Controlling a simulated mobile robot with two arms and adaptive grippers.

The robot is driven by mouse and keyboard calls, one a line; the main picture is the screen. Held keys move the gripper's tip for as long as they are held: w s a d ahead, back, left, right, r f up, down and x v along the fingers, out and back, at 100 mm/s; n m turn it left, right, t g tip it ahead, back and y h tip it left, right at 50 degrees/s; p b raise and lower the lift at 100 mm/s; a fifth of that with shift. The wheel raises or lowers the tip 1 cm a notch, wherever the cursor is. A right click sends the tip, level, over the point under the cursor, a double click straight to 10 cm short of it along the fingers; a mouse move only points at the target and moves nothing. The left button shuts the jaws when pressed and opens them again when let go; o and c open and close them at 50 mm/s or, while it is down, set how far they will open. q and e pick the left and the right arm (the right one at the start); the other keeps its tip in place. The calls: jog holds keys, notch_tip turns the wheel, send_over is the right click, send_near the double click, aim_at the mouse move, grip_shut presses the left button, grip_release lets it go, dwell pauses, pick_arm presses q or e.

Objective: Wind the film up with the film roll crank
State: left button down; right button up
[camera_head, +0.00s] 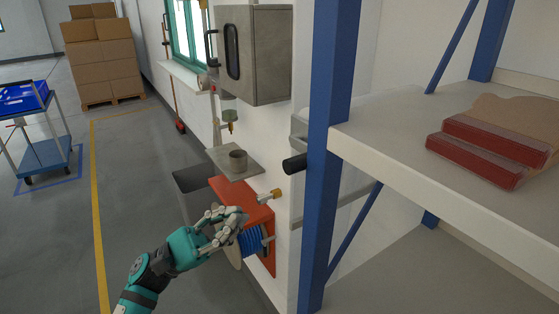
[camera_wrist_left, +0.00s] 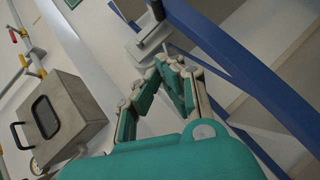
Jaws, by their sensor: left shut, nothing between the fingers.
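A short black cylindrical grip (camera_head: 294,163) sticks out to the left from beside the blue rack post; it may be the crank's handle, but I cannot tell what it joins. A dark grip (camera_wrist_left: 157,10) also shows at the top of the left wrist view, above a grey metal piece. No film roll can be made out clearly. My left gripper (camera_head: 240,217) is shut and empty, below and left of the black grip and apart from it. It overlaps the orange-red wall unit with a blue coil (camera_head: 251,240) in the picture. In the wrist view my fingertips (camera_wrist_left: 172,62) are together.
The blue rack post (camera_head: 334,130) and its shelf (camera_head: 400,150), with red packs (camera_head: 490,150), stand close on the right. A grey cabinet (camera_head: 270,55), a small metal ledge (camera_head: 222,156) and a brass fitting (camera_head: 272,195) are along the wall. Open floor lies left.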

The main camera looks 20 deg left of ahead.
aim_at(287, 170)
pick_arm(q)
jog(key=shift+w+d+r+n+t+y+p, duration=0.1)
jog(key=shift+d+r+n+t+y+p, duration=0.15)
jog(key=shift+d+r+n+t+p, duration=1.15)
jog(key=shift+w+d+r+n+t+y+p, duration=0.1)
jog(key=shift+d+r+n+t+y+p, duration=0.25)
jog(key=shift+d+r, duration=1.9)
jog(key=shift+w+d+r+n+t+y+p, duration=0.15)
jog(key=shift+d+r+n+t+p, duration=0.85)
jog(key=shift+r, duration=1.3)
pick_arm(e)
jog(key=shift+s+d+r, duration=0.15)
jog(key=shift+s+r, duration=0.25)
jog(key=shift+r, duration=0.4)
jog(key=shift+s+d+r, duration=0.2)
jog(key=shift+s+r, duration=0.15)
jog(key=shift+r, duration=0.5)
jog(key=shift+s+d+r, duration=0.15)
jog(key=shift+s+r, duration=0.25)
jog(key=shift+r, duration=0.4)
